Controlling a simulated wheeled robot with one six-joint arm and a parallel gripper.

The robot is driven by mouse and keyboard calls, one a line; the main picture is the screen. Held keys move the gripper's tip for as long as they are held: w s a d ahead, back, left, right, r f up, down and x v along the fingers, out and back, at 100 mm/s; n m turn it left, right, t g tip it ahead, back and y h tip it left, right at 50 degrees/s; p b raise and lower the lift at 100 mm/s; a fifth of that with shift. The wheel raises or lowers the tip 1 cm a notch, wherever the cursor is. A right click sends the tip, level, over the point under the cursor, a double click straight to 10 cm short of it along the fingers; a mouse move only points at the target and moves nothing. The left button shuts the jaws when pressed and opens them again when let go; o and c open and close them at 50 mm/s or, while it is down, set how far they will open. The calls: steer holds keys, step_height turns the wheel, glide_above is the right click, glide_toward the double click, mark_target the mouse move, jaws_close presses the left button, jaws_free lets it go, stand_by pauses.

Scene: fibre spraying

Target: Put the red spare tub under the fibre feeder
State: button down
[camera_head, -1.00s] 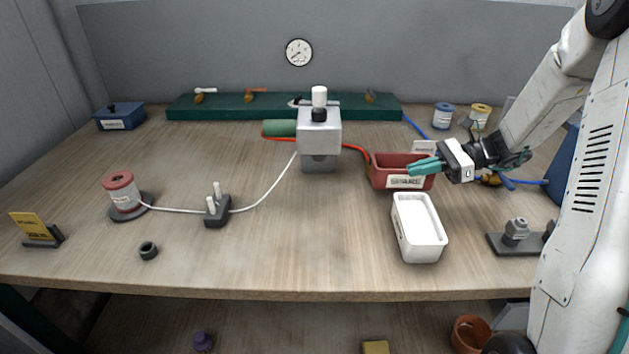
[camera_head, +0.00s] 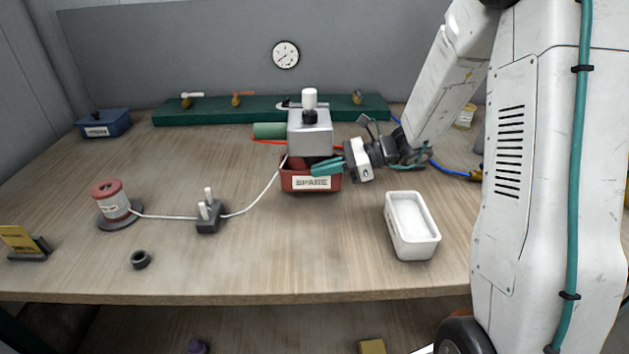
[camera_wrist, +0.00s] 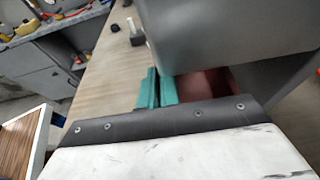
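The red tub (camera_head: 297,184), labelled SPARE, sits upright on the bench directly beneath the grey fibre feeder (camera_head: 310,138). The feeder has a white knob on top and hides part of the tub's opening. My gripper (camera_head: 327,168) reaches in from the right, with its teal fingers close together over the tub's front rim, near its right end. In the wrist view, the teal fingers (camera_wrist: 157,89) are nearly together beside the red inside of the tub (camera_wrist: 215,82), under the grey feeder body (camera_wrist: 230,35).
A white tray (camera_head: 412,227) stands front right. A white cord runs from the feeder past a two-post guide (camera_head: 209,212) to a red-topped spool (camera_head: 113,202). A green cylinder (camera_head: 269,131) is left of the feeder. The bench front centre is clear.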

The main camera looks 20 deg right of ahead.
mark_target(320, 190)
steer(key=shift+w+a+f, duration=0.1)
steer(key=shift+a+f, duration=0.1)
steer(key=shift+f, duration=0.7)
steer(key=shift+a+f, duration=0.15)
steer(key=shift+f, duration=0.7)
steer(key=shift+f, duration=0.1)
steer(key=c, duration=1.6)
jaws_free()
